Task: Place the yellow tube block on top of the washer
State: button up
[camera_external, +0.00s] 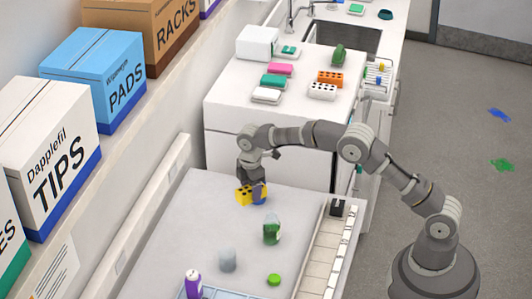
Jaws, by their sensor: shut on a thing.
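The yellow tube block (244,195), with dark holes in it, is at the far end of the grey-topped bench (190,225). My gripper (252,186) points down and is shut on the block, partly hiding it. A dark blue thing shows at the block's right side. I cannot tell whether the block touches the bench or is just above it. The white unit behind the bench, which looks like the washer (240,92), has a higher flat top. Its front is partly hidden by my arm.
The washer's top holds an orange tube block (329,78), a white tube block (322,91), several coloured boxes and a green bottle (338,55). Its near left top is bare. A green bottle (271,231), a grey cylinder (227,261) and a purple bottle (193,283) stand on the bench.

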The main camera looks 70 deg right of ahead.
jog(key=s+m+b, duration=0.2)
jog(key=s+m, duration=0.8)
jog(key=s, duration=0.4)
jog(key=s+a+f+b, duration=0.1)
jog(key=s+a+f, duration=0.3)
jog(key=s+a, duration=0.1)
jog(key=shift+s+a+f, duration=0.3)
jog(key=shift+s+a, duration=0.05)
jog(key=shift+a, duration=0.45)
